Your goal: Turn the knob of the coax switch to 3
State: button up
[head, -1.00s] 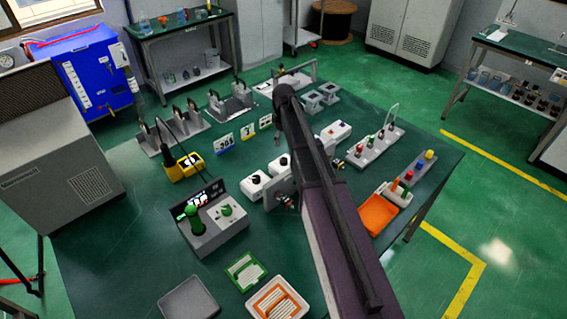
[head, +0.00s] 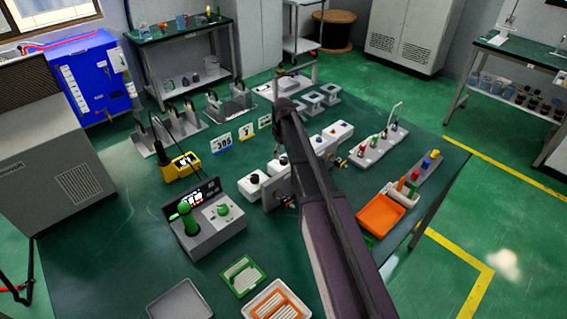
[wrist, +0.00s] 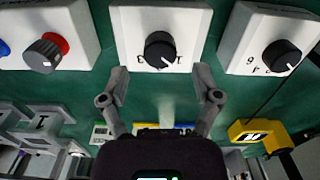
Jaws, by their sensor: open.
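In the wrist view, a white box (wrist: 130,22) with a round black knob (wrist: 160,50) is in the middle. A pale line on the knob runs toward the lower right; printed letters beside it are partly covered. In the head view my arm hides part of the row of boxes and most of the gripper.
A similar box with a black knob (wrist: 281,55) is close on the right in the wrist view; one with a grey knob (wrist: 42,56) and red button (wrist: 56,42) is on the left. A yellow instrument (head: 180,167) and green-levered control box (head: 212,228) stand left of the boxes.

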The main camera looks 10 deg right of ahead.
aim_at(283, 158)
jog(key=shift+f+b, duration=1.3)
jog(key=shift+f, duration=0.25)
grip_shut()
